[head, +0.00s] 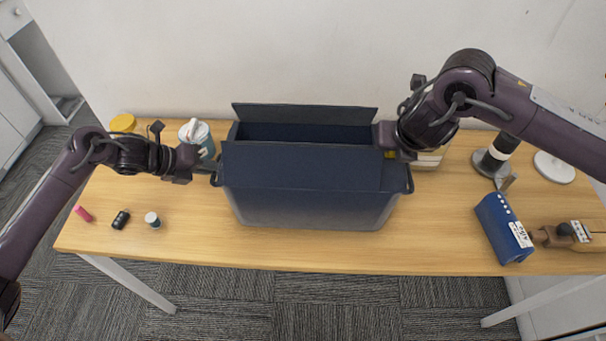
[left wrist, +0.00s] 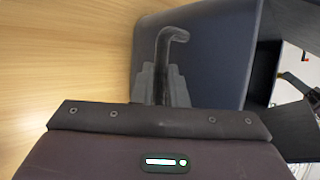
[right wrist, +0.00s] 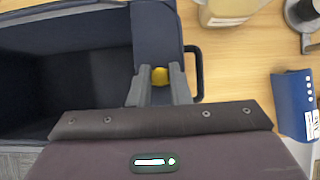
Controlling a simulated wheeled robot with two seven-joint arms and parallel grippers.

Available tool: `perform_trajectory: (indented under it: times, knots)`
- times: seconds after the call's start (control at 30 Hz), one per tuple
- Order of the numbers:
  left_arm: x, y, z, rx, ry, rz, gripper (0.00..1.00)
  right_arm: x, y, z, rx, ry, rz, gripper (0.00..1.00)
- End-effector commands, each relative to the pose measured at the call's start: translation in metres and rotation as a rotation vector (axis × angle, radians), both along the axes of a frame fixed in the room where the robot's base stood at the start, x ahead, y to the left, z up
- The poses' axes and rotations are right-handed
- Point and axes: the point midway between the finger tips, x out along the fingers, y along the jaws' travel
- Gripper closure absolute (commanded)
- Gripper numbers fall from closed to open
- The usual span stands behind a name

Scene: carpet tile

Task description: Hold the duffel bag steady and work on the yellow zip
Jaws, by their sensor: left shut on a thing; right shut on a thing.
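The navy duffel bag (head: 310,207) stands on the table, its top open with flaps raised and the dark inside showing. It also shows in the left wrist view (left wrist: 215,55). My left gripper (head: 213,174) is shut on the dark handle (left wrist: 162,60) at the bag's left end. My right gripper (head: 392,150) is at the right end of the bag's top. In the right wrist view its fingers are shut on the yellow zip pull (right wrist: 160,76), beside the dark handle (right wrist: 197,70) at that end. Most of the zip track cannot be made out.
A white-lidded container (head: 197,135) and a yellow-lidded jar (head: 123,123) stand behind left. Small items, including a pink one (head: 83,213), lie front left. A blue box (head: 503,228) and a dark cylinder (head: 498,152) are at right. The table (head: 430,225) is clear before the bag.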

Motion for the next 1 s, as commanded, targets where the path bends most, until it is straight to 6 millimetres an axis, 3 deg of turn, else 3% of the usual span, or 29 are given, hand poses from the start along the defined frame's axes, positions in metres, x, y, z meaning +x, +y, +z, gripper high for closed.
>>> perform_trajectory:
  times: [0.1,0.13,0.27,0.57,1.0]
  knots:
    - [0.000,0.001,0.000,0.001,0.001,0.001,1.00,0.000,-0.007,-0.001,-0.002,0.002,-0.002,0.94]
    - [0.000,0.001,0.000,0.001,0.001,0.001,1.00,-0.001,-0.007,-0.001,-0.002,0.002,-0.001,0.82]
    - [0.000,0.001,0.000,0.001,0.001,0.001,1.00,0.000,-0.006,-0.001,-0.002,0.001,0.000,0.67]
    - [0.000,0.001,0.000,0.001,0.001,0.001,1.00,-0.001,-0.005,0.002,0.000,0.000,0.000,0.67]
    - [0.000,0.000,0.000,0.001,0.000,0.000,1.00,-0.023,-0.005,0.041,-0.001,-0.005,0.004,0.67]
